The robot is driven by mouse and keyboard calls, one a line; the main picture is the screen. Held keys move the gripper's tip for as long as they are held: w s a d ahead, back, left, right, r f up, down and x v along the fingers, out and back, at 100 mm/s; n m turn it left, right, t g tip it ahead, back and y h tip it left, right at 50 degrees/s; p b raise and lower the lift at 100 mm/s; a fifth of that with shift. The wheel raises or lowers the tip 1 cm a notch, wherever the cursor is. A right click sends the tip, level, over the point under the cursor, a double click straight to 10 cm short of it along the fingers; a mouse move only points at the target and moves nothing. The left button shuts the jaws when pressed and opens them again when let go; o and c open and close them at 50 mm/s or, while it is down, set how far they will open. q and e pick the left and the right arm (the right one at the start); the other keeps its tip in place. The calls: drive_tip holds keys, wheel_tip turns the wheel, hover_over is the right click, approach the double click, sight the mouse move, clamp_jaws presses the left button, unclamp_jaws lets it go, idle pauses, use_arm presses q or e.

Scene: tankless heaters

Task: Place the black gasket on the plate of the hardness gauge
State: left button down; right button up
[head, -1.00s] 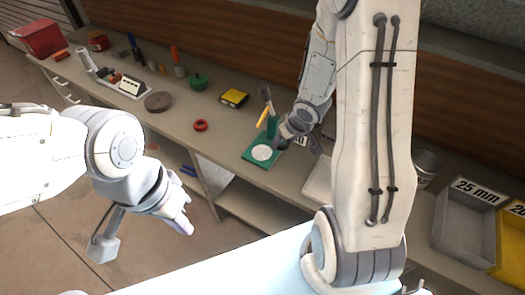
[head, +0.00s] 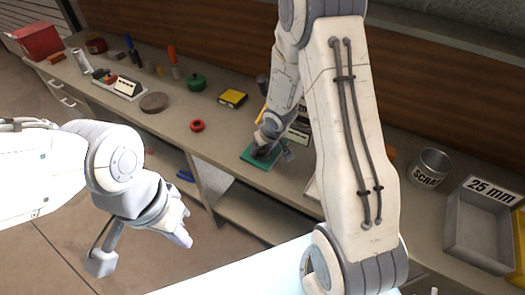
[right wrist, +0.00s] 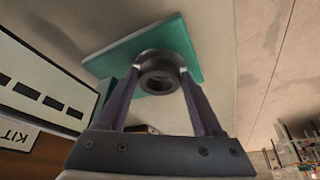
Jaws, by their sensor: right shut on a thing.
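The black gasket (right wrist: 158,62) is a thick dark ring. It sits between the fingertips of my right gripper (right wrist: 160,80) in the right wrist view, and the gripper is shut on it. The hardness gauge's green base (right wrist: 186,48) is right behind the gasket in that view; I cannot tell whether they touch. In the head view my right gripper (head: 265,147) is over the gauge's green base (head: 258,163) and hides the round white plate. My left gripper (head: 184,226) is empty in front of the bench; its finger gap is unclear.
A red ring (head: 197,126), a yellow box (head: 233,98) and a brown disc (head: 154,102) lie left of the gauge on the bench. A KIT label board (right wrist: 35,90) stands close beside my right gripper. A scrap can (head: 430,166) and a 25 mm bin (head: 478,230) stand at right.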

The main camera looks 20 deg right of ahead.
drive_tip(key=shift+r, duration=0.1)
drive_tip(key=o, duration=1.5)
drive_tip(key=shift+f, duration=0.2)
drive_tip(key=shift+r, duration=0.1)
drive_tip(key=shift+r, duration=0.35)
drive_tip(key=a+p+v, duration=0.1)
drive_tip(key=p+v, duration=0.6)
drive_tip(key=v, duration=0.4)
drive_tip(key=s+a+r+n+h, duration=0.1)
drive_tip(key=s+a+r+n, duration=0.1)
drive_tip(key=s+a+r, duration=0.5)
drive_tip(key=s+a+r+n+g, duration=0.1)
drive_tip(key=s+a+r, duration=0.1)
drive_tip(key=s, duration=0.3)
drive_tip(key=s+a+r+n+g+y, duration=0.1)
drive_tip(key=s+a+r+g, duration=0.1)
drive_tip(key=s, duration=0.4)
drive_tip(key=s+a+r+n+g, duration=0.1)
drive_tip(key=s+a+r+n, duration=0.1)
drive_tip(key=s+a, duration=0.3)
drive_tip(key=shift+s+r, duration=0.75)
drive_tip(key=shift+r, duration=0.05)
